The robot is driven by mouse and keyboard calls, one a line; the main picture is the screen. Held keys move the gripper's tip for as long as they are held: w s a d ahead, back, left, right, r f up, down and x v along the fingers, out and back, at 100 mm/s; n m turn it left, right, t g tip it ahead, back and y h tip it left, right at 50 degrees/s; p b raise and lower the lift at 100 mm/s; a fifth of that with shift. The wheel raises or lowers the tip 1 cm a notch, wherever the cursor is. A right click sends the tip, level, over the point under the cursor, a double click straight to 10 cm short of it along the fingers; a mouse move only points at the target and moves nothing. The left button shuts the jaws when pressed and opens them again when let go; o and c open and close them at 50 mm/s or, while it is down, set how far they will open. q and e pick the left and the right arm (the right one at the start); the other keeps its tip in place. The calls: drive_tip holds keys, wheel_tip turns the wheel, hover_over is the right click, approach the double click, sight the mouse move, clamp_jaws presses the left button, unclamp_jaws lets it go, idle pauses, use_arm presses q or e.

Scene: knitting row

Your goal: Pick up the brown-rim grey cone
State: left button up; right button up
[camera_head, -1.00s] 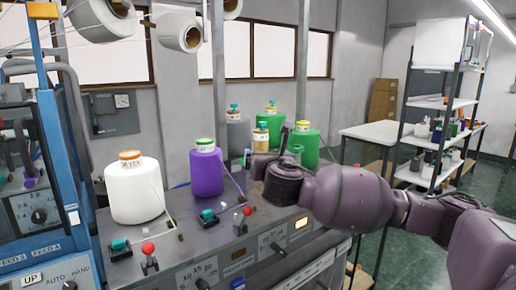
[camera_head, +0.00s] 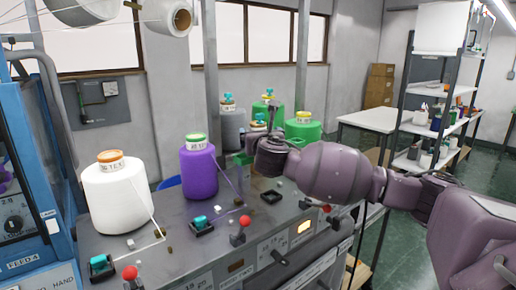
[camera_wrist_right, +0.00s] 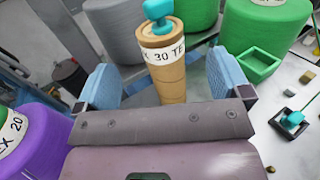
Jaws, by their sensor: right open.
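The grey cone (camera_head: 231,127) stands at the back of the machine top in the head view, with a narrow brownish rim under a teal knob. In the right wrist view its grey body (camera_wrist_right: 112,32) is at the upper left, its top cut off. My right gripper (camera_wrist_right: 165,80) is open, its blue fingers either side of a slim tan cone (camera_wrist_right: 168,75) with a teal knob; contact cannot be told. The grey cone is beyond the left finger. In the head view my right gripper (camera_head: 264,140) is partly hidden by its own wrist. My left gripper is not in view.
A purple cone (camera_head: 199,170) and a white cone (camera_head: 117,195) stand left of my right arm. Green cones (camera_head: 303,130) stand behind it. Small teal-knobbed switches (camera_head: 201,224) and red-knobbed levers (camera_head: 130,274) line the front edge. A white table (camera_head: 370,119) is at right.

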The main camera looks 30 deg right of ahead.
drive_tip(key=shift+f+p+x, duration=0.15)
drive_tip(key=shift+p+x, duration=0.2)
drive_tip(key=shift+x, duration=0.95)
drive_tip(key=shift+f+p+x, duration=0.15)
drive_tip(key=shift+p+x, duration=0.2)
drive_tip(key=shift+x, duration=1)
drive_tip(key=shift+d, duration=0.1)
drive_tip(key=c, duration=1.2)
